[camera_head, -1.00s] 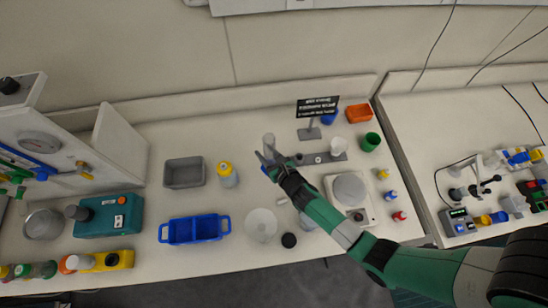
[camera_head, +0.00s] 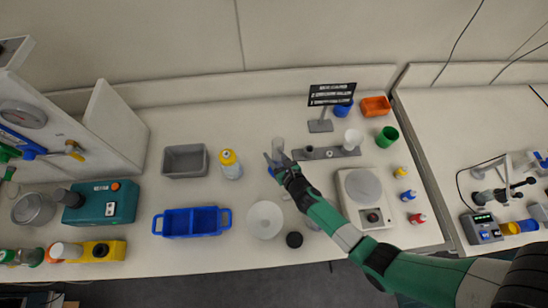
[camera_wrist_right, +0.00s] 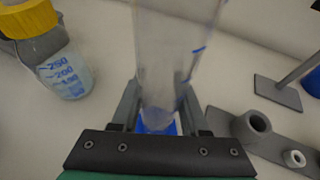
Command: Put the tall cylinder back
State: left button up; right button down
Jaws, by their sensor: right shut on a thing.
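The tall cylinder (camera_head: 278,147) is clear, with blue markings and a blue base that show in the right wrist view (camera_wrist_right: 172,60). My right gripper (camera_head: 276,162) is shut on it near its lower part and holds it roughly upright. The gripper is left of a long grey holder (camera_head: 335,153) with ring sockets. In the right wrist view the holder (camera_wrist_right: 225,122) lies to the right of the cylinder, with an empty ring on it. The cylinder is apart from the holder. I cannot tell its exact height above the bench. My left gripper is not in view.
A yellow-capped bottle (camera_head: 230,165) stands left of the cylinder. A black sign (camera_head: 332,94) stands behind the holder, and a white cup (camera_head: 352,138) is at its right end. A balance (camera_head: 364,197), a white round dish (camera_head: 265,219) and a blue tray (camera_head: 192,221) are nearer the front.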

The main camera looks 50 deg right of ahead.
aim_at(280, 163)
jog(key=shift+w+r, duration=0.1)
jog(key=shift+r, duration=0.05)
jog(key=shift+c, duration=2.1)
grip_release()
jog(key=shift+r+p, duration=0.15)
jog(key=shift+p, duration=0.15)
jog(key=p+v, duration=0.2)
jog(key=v, duration=0.5)
jog(key=shift+s, duration=0.3)
